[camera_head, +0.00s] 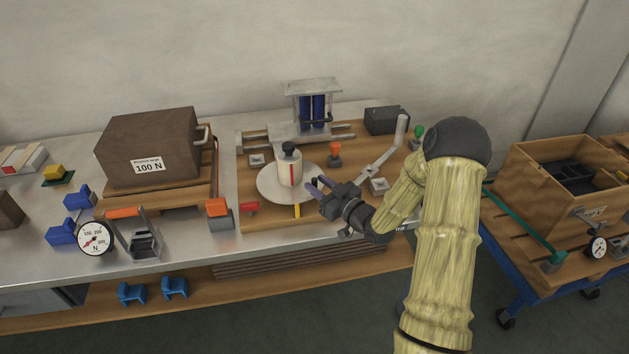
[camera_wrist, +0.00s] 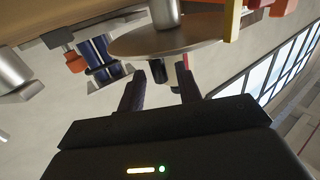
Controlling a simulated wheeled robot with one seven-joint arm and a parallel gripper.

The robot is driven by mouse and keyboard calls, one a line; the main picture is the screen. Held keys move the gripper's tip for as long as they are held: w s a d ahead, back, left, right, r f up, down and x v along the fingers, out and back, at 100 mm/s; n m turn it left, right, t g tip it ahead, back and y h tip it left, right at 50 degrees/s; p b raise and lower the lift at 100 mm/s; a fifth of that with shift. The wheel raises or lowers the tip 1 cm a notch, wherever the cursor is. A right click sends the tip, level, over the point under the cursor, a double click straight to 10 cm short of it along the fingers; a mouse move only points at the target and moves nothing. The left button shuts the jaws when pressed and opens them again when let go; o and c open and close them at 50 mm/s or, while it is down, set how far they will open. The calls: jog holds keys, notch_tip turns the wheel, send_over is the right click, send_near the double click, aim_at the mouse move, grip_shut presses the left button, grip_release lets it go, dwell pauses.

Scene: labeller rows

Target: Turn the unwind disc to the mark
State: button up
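The unwind disc (camera_head: 266,188) is a pale round plate on the wooden board, and it also shows in the wrist view (camera_wrist: 140,42), which appears upside down. A yellow mark (camera_head: 297,211) is at the disc's front edge; a yellow piece shows in the wrist view (camera_wrist: 232,20). My gripper (camera_head: 320,186) is at the disc's right edge. Its fingers (camera_wrist: 159,90) are apart. A dark peg-like shape (camera_wrist: 158,73) shows between them; I cannot tell whether they touch anything.
A blue-roller unit (camera_head: 312,108) stands behind the disc. A long grey lever (camera_head: 387,146) and an orange-topped knob (camera_head: 335,151) are to its right and behind. A red piece (camera_head: 249,208) is at front left. A brown 100 N box (camera_head: 150,145) stands further left.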

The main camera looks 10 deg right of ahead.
jog(key=shift+x, duration=1.05)
grip_shut()
